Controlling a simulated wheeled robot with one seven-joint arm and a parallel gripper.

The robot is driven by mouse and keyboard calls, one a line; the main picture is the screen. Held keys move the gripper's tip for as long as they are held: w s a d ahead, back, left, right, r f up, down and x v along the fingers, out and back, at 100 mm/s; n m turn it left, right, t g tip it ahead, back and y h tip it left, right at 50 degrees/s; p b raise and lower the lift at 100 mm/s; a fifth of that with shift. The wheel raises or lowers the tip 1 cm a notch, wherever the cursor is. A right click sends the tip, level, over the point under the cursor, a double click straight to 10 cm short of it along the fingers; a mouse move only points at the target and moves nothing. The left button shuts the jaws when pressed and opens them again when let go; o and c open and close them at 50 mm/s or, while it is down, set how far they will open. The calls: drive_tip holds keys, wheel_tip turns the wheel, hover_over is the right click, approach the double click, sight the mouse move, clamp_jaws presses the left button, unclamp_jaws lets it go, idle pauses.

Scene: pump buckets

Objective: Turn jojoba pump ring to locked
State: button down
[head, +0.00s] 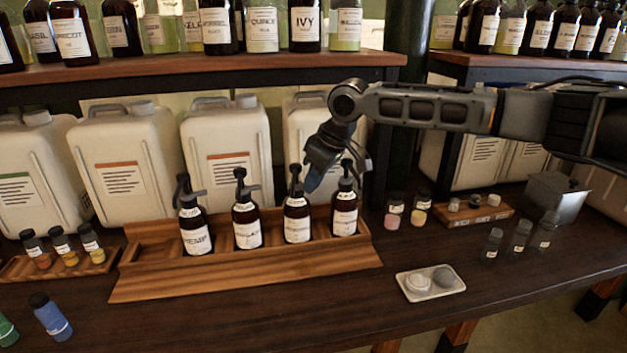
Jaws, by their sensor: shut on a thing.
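A wooden rack (250,277) holds a row of brown pump bottles with white labels and dark pump heads. The leftmost bottle (195,232) reads something like "HEMP". The second bottle (246,226), third bottle (297,221) and rightmost bottle (345,214) have labels too small to read, so I cannot tell which is jojoba. All stand upright. My gripper (340,173) reaches down at the right end of the row, its bluish fingertips around the rightmost bottle's pump top. It appears shut on the pump ring there. The contact and the ring's setting are hidden or too small to tell.
White jugs (227,150) stand close behind the rack, under a bottle shelf (200,70). Small jars (393,212) stand right of the rack. A white tray (430,291) with two round pieces lies at front right. The counter front is mostly clear.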

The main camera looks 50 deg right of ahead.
drive_tip(key=shift+s+a+m+h+p, duration=0.1)
drive_tip(key=shift+a+m+h+p, duration=0.35)
drive_tip(key=shift+m+p, duration=0.55)
drive_tip(key=shift+a+m+h+p, duration=0.35)
drive_tip(key=shift+a+m+p, duration=0.05)
drive_tip(key=shift+m+p, duration=0.6)
drive_tip(key=c, duration=1.1)
unclamp_jaws()
drive_tip(key=shift+c, duration=0.2)
drive_tip(key=shift+d, duration=0.1)
